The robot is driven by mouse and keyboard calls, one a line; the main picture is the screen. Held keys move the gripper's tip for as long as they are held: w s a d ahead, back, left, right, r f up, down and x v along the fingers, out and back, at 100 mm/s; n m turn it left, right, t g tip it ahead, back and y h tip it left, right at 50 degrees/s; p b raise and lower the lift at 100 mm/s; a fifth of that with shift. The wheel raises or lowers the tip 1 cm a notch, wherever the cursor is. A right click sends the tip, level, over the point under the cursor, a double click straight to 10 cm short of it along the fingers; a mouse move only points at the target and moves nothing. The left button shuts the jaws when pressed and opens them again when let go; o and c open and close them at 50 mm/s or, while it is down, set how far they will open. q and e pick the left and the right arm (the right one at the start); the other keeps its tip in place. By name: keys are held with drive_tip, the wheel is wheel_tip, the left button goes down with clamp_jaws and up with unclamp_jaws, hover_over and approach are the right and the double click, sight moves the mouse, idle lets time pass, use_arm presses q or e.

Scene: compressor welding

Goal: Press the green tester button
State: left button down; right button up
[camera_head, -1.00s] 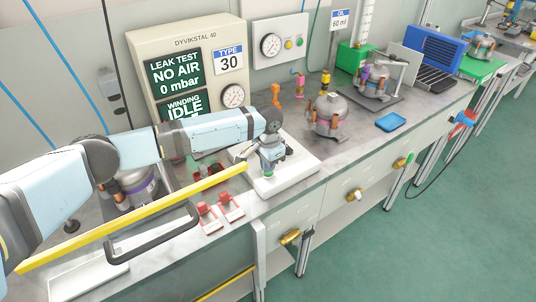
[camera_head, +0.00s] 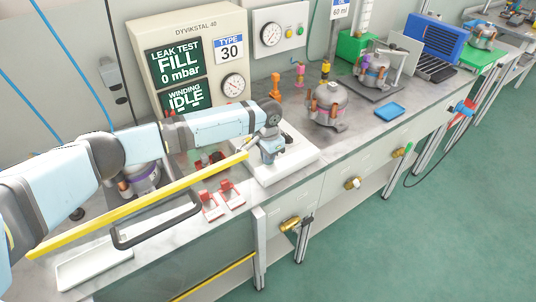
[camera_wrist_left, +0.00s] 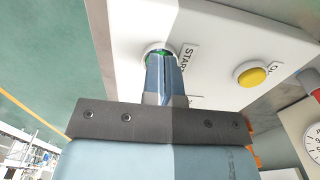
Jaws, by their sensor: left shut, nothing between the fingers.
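The green button (camera_wrist_left: 149,58) sits on a white control panel (camera_wrist_left: 120,20) beside a START label. In the left wrist view my left gripper (camera_wrist_left: 161,62) is shut and empty, with its fingertips right at the button, covering most of it. In the head view my left gripper (camera_head: 270,158) points down onto the white panel (camera_head: 302,158) and hides the button. The tester (camera_head: 203,38) stands behind; its screen (camera_head: 178,68) reads LEAK TEST FILL 0 mbar and WINDING IDLE. My right gripper is out of view.
A yellow button (camera_wrist_left: 251,76) is on the same panel.

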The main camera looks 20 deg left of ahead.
use_arm(q)
drive_tip(key=shift+r+p, duration=1.8)
drive_tip(key=shift+p, duration=0.95)
wheel_tip(320, 180, up, 10)
drive_tip(key=b, duration=0.1)
drive_tip(key=shift+r, duration=0.2)
